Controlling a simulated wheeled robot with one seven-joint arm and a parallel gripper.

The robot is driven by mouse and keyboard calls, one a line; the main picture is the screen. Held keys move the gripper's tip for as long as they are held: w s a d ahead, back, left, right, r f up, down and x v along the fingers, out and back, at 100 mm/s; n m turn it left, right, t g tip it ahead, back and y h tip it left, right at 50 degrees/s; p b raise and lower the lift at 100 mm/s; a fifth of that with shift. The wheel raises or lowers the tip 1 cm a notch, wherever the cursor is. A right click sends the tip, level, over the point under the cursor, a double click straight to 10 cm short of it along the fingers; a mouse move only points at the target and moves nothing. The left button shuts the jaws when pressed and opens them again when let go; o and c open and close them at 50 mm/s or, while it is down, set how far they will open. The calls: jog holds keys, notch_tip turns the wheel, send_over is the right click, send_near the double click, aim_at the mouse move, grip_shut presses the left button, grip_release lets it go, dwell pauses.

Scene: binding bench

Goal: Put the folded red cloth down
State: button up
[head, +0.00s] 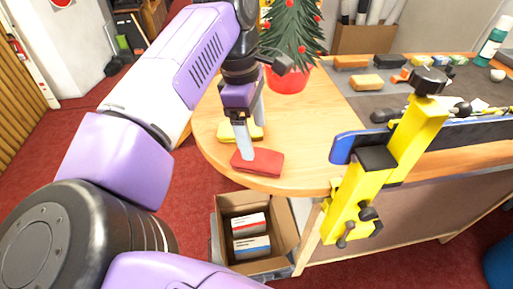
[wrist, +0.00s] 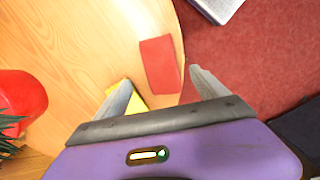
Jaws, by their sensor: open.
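The folded red cloth (head: 265,163) lies flat on the wooden table near its rounded front edge. It also shows in the wrist view (wrist: 160,62), beyond and between my fingertips. My gripper (head: 254,140) is open, with nothing between its fingers. One finger hangs in front of the red cloth's left end in the head view; I cannot tell whether it touches. A folded yellow cloth (head: 253,132) lies just behind the red one, partly hidden by my gripper. It shows beside the left finger in the wrist view (wrist: 138,103).
A small decorated tree in a red pot (head: 288,79) stands behind my gripper. A yellow clamp (head: 415,130) stands at the table's right front. An open cardboard box (head: 284,212) with cartons sits below the edge. Bare wood (head: 310,125) lies right of the cloths.

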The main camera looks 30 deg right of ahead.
jog(key=shift+w+a+r, duration=0.15)
jog(key=shift+r, duration=1.2)
jog(key=shift+w+a+r, duration=0.1)
jog(key=shift+a+r, duration=0.05)
jog(key=shift+r, duration=1.15)
